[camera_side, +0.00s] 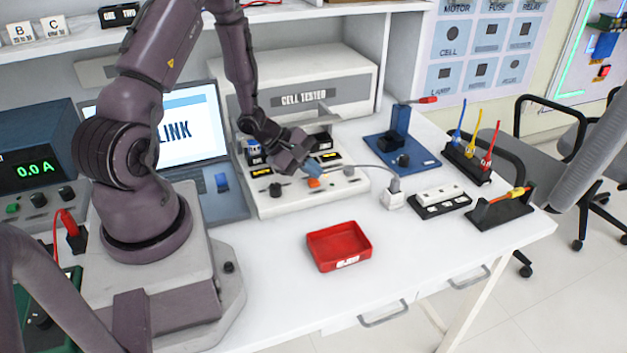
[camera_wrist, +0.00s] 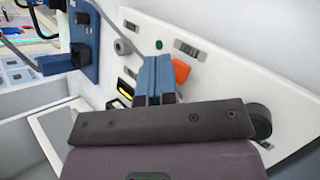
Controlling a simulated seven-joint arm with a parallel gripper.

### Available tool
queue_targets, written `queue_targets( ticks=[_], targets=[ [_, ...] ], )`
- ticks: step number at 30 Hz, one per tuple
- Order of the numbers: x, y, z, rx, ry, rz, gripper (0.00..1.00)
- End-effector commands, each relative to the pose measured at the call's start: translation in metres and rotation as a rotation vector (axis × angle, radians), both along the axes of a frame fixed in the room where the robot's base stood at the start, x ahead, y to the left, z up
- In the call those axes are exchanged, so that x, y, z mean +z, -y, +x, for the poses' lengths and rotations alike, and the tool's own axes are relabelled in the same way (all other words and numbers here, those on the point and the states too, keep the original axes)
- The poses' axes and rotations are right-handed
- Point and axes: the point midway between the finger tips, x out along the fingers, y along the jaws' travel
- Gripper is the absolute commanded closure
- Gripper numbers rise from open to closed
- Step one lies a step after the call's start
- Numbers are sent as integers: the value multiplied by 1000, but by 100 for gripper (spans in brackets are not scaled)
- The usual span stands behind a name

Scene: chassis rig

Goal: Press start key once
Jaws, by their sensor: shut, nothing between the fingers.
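The cell tester (camera_side: 355,186) is a white console with a sloped key panel. On the panel are an orange key (camera_side: 313,183), a grey round button (camera_side: 349,171) and a black knob (camera_side: 275,189). My gripper (camera_side: 314,169) is shut and empty, with its blue fingertips low over the panel, close to the orange key. In the wrist view, the orange key (camera_wrist: 181,71) is just right of the fingers, and the grey button (camera_wrist: 122,46) is farther off to the left. The small labels are unreadable, so I cannot tell which is the start key. Fingertip contact is unclear.
A red tray (camera_side: 340,260) lies in front of the tester. A blue fixture (camera_side: 402,157), a white plug block with a cable (camera_side: 392,197) and a black cable rack (camera_side: 466,163) stand to the right. A laptop (camera_side: 195,130) is behind my arm.

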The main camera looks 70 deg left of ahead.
Motion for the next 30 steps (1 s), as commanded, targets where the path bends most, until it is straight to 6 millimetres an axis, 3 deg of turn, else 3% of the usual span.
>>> queue_targets(
  ticks=[14,30],
  targets=[
    [8,0,0,-1,0,1,100],
    [55,0,0,-1,0,1,100]
  ],
)
